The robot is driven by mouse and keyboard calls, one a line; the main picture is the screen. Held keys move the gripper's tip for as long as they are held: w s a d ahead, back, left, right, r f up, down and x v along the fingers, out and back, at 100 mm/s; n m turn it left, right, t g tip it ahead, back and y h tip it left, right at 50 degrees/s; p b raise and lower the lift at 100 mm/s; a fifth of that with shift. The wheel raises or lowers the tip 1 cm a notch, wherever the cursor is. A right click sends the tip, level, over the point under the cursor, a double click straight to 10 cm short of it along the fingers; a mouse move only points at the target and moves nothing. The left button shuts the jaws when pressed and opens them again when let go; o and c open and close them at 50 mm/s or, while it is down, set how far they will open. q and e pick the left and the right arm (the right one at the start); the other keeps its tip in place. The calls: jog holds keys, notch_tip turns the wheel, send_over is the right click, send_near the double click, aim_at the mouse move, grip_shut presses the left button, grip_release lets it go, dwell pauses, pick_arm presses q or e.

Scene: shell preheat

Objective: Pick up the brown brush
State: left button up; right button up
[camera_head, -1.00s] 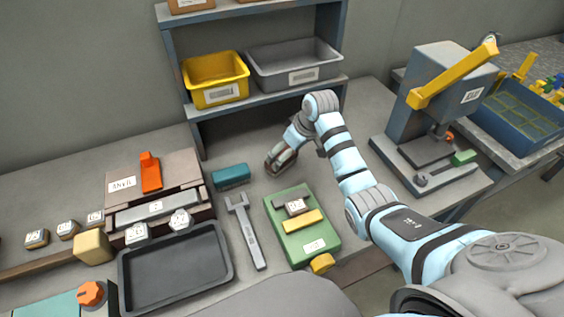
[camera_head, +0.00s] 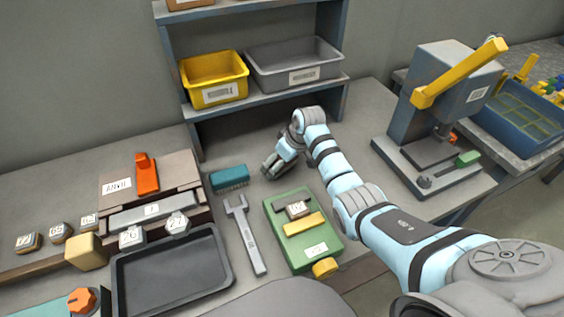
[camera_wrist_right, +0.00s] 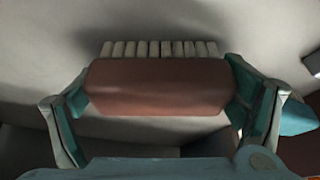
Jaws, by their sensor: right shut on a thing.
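The brown brush (camera_wrist_right: 158,88) fills the middle of the right wrist view, a reddish-brown block with a row of pale bristle tufts along its far side. My right gripper (camera_wrist_right: 160,98) has one finger at each end of the block and is shut on it. In the head view my right gripper (camera_head: 274,166) is low over the bench, below the shelf; I cannot make out the brush there, as the gripper hides it. I cannot tell whether the brush touches the bench. My left gripper is not in view.
A teal brush (camera_head: 230,177) lies just left of the gripper. A wrench (camera_head: 246,238), a green board (camera_head: 288,252) and a black tray (camera_head: 122,282) lie nearer. The shelf (camera_head: 270,106) with bins stands behind. A press (camera_head: 455,88) stands at right.

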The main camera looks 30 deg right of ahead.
notch_tip(320, 180, up, 20)
jog(key=p, duration=0.3)
